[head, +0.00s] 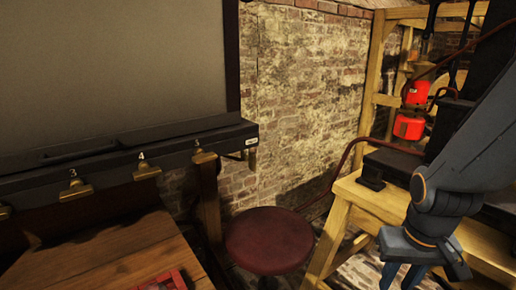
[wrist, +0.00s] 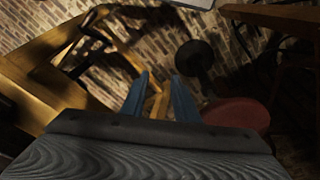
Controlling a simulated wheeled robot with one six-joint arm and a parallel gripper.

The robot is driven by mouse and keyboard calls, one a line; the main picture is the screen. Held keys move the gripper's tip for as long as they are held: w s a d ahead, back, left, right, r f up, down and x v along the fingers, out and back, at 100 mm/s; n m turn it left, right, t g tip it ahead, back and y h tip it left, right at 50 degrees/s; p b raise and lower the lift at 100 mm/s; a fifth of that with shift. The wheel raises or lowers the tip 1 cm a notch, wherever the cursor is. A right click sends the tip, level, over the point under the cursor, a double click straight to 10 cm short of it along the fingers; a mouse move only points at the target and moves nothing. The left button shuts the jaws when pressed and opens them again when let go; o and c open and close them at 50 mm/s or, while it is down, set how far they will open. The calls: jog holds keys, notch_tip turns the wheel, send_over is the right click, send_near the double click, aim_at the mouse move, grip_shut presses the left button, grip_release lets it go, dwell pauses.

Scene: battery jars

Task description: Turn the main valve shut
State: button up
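I cannot pick out a main valve for certain in either view. In the head view, a dark rail on the left carries several small brass fittings, among them one marked 3 (head: 76,188) and one marked 4 (head: 146,170). My gripper (head: 403,275) is at the lower right of the head view, well away from the rail. In the wrist view its two blue fingers (wrist: 160,97) stand apart with nothing between them.
A round red stool (head: 270,240) stands between the rail and a wooden bench (head: 380,196); it also shows in the wrist view (wrist: 237,114). A wooden table (head: 130,258) is at lower left. Red containers (head: 415,95) stand on a rack behind my arm. A brick wall (head: 305,110) closes the back.

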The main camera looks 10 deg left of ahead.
jog(key=w+a+r+n+t+y, duration=0.25)
jog(key=w+a+t, duration=0.35)
jog(key=w, duration=0.6)
jog(key=n+t+y, duration=0.4)
jog(key=n+y, duration=0.3)
jog(key=y, duration=0.5)
send_near(255, 156)
jog(key=x, duration=0.4)
jog(key=shift+h, duration=0.25)
jog(key=x, duration=0.7)
jog(key=shift+a+r, duration=0.1)
jog(key=shift+r, duration=0.05)
jog(key=shift+c, duration=0.2)
grip_shut()
